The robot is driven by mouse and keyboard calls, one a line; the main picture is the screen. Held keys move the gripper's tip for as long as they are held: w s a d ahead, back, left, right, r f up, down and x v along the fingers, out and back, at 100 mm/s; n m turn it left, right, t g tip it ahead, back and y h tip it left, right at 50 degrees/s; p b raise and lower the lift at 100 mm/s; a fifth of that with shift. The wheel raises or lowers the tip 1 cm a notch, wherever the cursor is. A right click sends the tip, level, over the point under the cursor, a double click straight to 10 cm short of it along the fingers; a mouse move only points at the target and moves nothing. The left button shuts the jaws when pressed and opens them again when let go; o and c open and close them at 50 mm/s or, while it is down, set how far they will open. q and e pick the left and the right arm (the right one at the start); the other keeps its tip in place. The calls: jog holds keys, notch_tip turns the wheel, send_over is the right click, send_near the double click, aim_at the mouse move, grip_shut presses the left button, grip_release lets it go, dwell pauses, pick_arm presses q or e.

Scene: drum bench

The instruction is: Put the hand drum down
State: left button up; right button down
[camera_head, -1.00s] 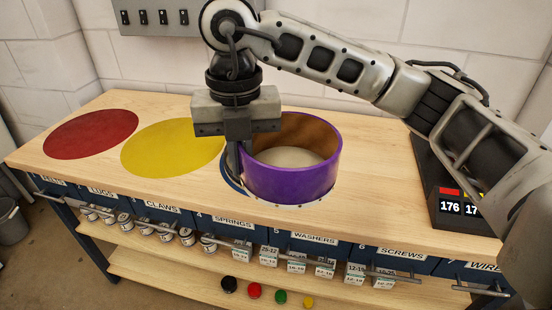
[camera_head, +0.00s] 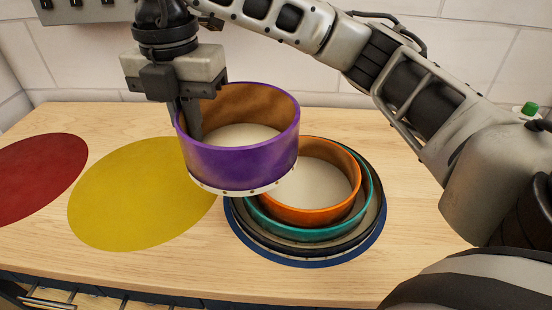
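The purple hand drum (camera_head: 240,160) is held in the air, open side up, showing its brown inside wall. My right gripper (camera_head: 188,124) is shut on its left rim, one finger reaching down inside. The drum hangs above the gap between the yellow disc (camera_head: 125,205) and a blue disc (camera_head: 345,254), its underside overlapping both in the picture. On the blue disc stand nested drums: an orange drum (camera_head: 310,216) inside a teal drum (camera_head: 368,200), within a larger dark-rimmed one (camera_head: 290,252). The purple drum hides part of their left side. My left gripper is not in view.
A red disc (camera_head: 38,175) lies at the left of the wooden bench top (camera_head: 180,275). The red and yellow discs carry nothing. The wall stands behind the bench, with a grey switch panel (camera_head: 85,8) at upper left. A green knob (camera_head: 530,109) shows at far right.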

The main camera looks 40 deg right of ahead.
aim_at(242, 127)
jog(key=d+f, duration=0.1)
jog(key=d, duration=0.1)
jog(key=d+f, duration=0.1)
jog(key=d, duration=0.2)
jog(key=d+f, duration=0.1)
jog(key=d, duration=0.2)
jog(key=shift+f, duration=0.3)
jog(key=d+f, duration=0.2)
jog(key=f, duration=0.1)
jog(key=d+f+b, duration=0.1)
jog(key=f, duration=0.2)
jog(key=d+f, duration=0.2)
jog(key=shift+w+d+f, duration=0.3)
jog(key=shift+f, duration=0.25)
jog(key=shift+f, duration=0.1)
jog(key=shift+f+b, duration=0.55)
jog(key=shift+b, duration=0.05)
jog(key=c, duration=1.9)
grip_release()
